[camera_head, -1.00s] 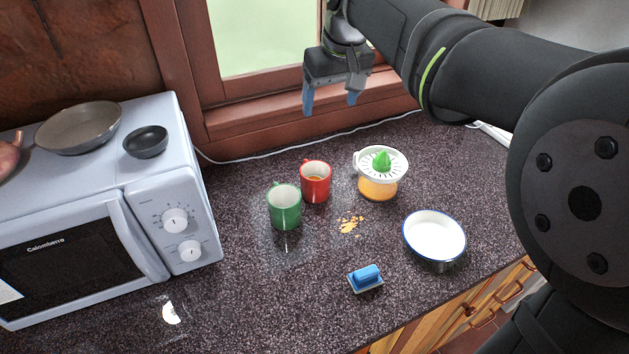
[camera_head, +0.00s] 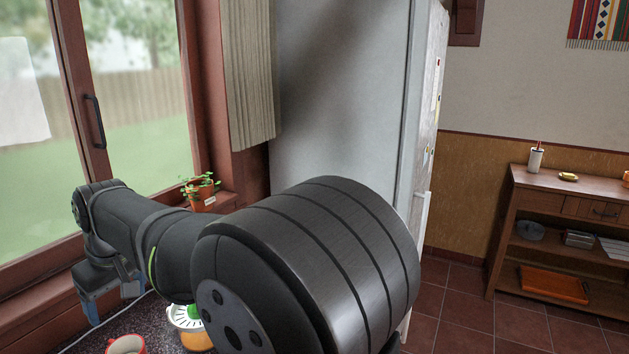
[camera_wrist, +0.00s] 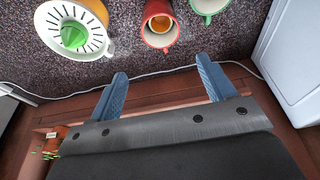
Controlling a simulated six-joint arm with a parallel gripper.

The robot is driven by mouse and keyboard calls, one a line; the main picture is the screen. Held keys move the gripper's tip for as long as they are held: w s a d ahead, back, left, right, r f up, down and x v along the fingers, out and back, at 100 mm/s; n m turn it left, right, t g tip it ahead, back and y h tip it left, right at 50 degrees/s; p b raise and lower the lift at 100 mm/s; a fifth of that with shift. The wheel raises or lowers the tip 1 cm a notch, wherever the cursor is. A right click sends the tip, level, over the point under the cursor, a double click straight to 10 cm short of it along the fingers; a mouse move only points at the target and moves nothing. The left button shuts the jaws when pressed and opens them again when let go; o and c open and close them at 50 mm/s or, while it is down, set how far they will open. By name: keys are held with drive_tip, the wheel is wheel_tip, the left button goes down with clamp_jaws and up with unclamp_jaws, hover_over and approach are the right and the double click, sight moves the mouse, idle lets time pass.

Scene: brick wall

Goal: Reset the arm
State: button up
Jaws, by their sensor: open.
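My gripper (camera_head: 112,300) hangs at the lower left of the head view, in front of the window, with my arm reaching across to it. In the wrist view my gripper (camera_wrist: 166,90) has its two blue fingers spread wide, with nothing between them. Beyond the fingertips are a red mug (camera_wrist: 158,36) with orange-brown contents, a green mug (camera_wrist: 208,6) and a white juicer (camera_wrist: 94,40) with a green cone. The fingers touch none of these. The head view shows only parts of the red mug (camera_head: 127,345) and the juicer (camera_head: 184,318).
A potted plant (camera_head: 201,193) stands on the window sill beyond my arm. A tall grey fridge (camera_head: 345,90) stands behind my arm. A wooden shelf (camera_head: 560,215) is at the right. The white microwave (camera_wrist: 293,60) edges the wrist view. A white cable (camera_wrist: 60,97) crosses the counter.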

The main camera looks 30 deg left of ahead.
drive_tip(key=x, duration=0.7)
drive_tip(key=shift+a, duration=0.2)
drive_tip(key=shift+f, duration=0.25)
